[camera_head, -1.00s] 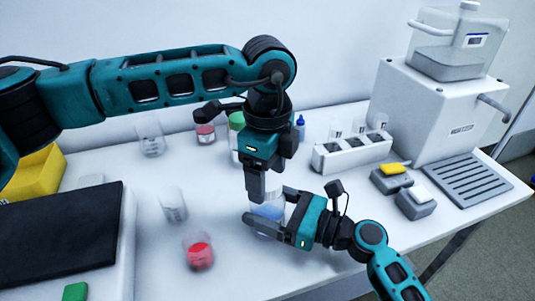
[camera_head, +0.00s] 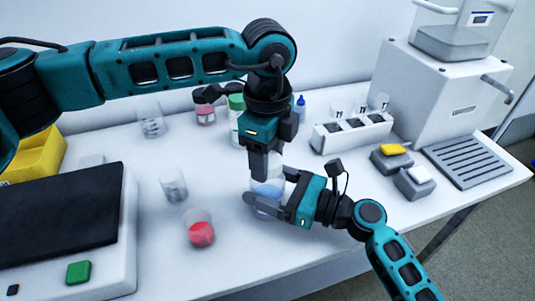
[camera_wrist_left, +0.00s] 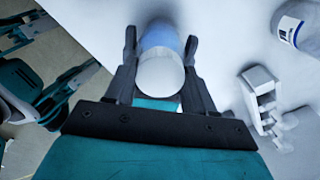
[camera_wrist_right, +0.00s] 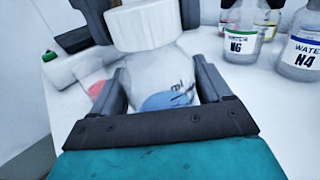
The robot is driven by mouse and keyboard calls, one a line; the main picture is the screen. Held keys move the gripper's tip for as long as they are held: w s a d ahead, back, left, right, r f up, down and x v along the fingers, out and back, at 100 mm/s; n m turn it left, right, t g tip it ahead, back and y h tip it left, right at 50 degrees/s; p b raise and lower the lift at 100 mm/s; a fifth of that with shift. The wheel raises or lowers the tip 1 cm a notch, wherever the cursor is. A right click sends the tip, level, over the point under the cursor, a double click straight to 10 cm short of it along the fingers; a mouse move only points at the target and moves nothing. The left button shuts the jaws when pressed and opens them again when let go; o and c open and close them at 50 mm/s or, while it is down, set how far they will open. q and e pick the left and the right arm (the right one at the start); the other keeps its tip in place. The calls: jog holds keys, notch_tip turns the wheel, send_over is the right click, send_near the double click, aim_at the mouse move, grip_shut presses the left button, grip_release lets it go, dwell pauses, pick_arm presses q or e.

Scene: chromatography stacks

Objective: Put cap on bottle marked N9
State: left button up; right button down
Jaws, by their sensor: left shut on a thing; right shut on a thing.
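A clear bottle with blue liquid (camera_head: 268,188) stands upright near the middle of the bench. My right gripper (camera_head: 266,196) is shut around its body from the side. The bottle also shows between the right fingers in the right wrist view (camera_wrist_right: 165,72); its marking is too blurred to read. A white cap (camera_wrist_right: 145,24) sits at the bottle's mouth, in line with it. My left gripper (camera_head: 265,165) is directly above, pointing down and shut on the cap, which shows between its fingers in the left wrist view (camera_wrist_left: 161,76). Whether the cap is fully seated I cannot tell.
Bottles marked N6 (camera_wrist_right: 239,40) and N4 (camera_wrist_right: 298,52) stand behind. A beaker with red liquid (camera_head: 199,232) and a clear beaker (camera_head: 173,186) stand to the left. A white rack (camera_head: 352,135) and a machine (camera_head: 440,100) are at the right.

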pick_arm(q)
jog(key=m, duration=0.7)
jog(key=shift+c, duration=0.2)
jog(key=m, duration=1.2)
jog(key=shift+m, duration=0.4)
jog(key=m, duration=0.3)
jog(key=shift+m, duration=0.3)
jog(key=m, duration=0.3)
jog(key=shift+m, duration=0.3)
jog(key=m, duration=0.5)
jog(key=shift+f, duration=0.1)
jog(key=m, duration=1.8)
jog(key=o, duration=1.2)
jog(key=shift+c, duration=0.2)
